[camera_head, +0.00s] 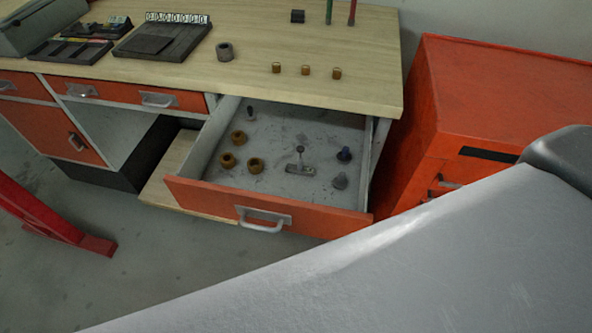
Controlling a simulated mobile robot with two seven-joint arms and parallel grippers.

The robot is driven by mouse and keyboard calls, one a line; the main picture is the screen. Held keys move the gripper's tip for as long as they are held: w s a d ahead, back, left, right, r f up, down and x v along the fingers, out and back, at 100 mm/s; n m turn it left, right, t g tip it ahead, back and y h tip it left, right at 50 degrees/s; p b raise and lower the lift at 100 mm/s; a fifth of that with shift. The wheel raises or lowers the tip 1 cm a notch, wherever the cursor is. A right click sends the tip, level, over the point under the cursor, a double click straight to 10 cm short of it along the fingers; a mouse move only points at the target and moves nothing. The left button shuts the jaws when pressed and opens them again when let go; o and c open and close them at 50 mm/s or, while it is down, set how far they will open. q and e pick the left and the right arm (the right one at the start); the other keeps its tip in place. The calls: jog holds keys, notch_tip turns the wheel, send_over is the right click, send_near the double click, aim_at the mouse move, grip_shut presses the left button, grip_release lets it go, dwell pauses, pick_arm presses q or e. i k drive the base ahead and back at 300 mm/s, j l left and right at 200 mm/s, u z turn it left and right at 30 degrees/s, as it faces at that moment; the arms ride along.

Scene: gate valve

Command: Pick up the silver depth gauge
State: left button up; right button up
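An open drawer (283,222) with an orange front extends from the workbench. Inside it, right of the middle, is a small silver piece with a flat base and a thin upright stem topped by a dark knob, which looks like the silver depth gauge (299,169). It stands apart from the other parts in the drawer. Neither of my grippers is in view.
The drawer also holds several brass rings (257,165), a dark bolt (344,154), a grey bolt (339,181) and a dark pin (250,114). The wooden bench top (330,40) overhangs the drawer's back. An orange cabinet (480,80) stands close on the right.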

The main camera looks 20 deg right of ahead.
aim_at(298, 169)
jog(key=z, duration=2.15)
jog(key=k+j, duration=0.2)
jog(key=k, duration=0.3)
jog(key=k+j, duration=0.15)
jog(key=k, duration=0.3)
